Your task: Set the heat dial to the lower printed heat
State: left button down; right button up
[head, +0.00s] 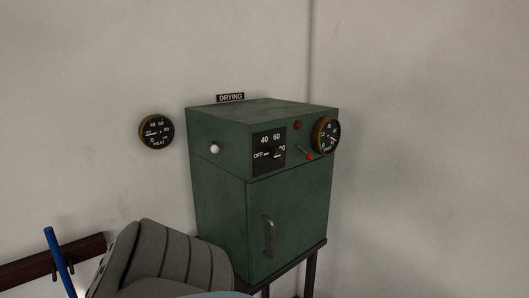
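The green drying cabinet (222,188) stands against the wall under a sign reading DRYING (230,97). On its front is a black dial plate (258,167) printed OFF, 40, 60 and a partly covered number at the right that ends in 0. The dark heat dial (276,154) sits at the plate's middle right. A short white mark lies between it and OFF; I cannot tell for sure which way the dial points. Neither gripper is in view.
A round HEAT gauge (157,132) hangs on the wall at left. The cabinet carries another gauge (326,135), a small red-tipped lever (307,154), a white side knob (214,149) and a door handle (268,237). A grey ribbed object (165,260) stands low in front.

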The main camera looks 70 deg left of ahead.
aim_at(276, 153)
jog(key=u, duration=2.25)
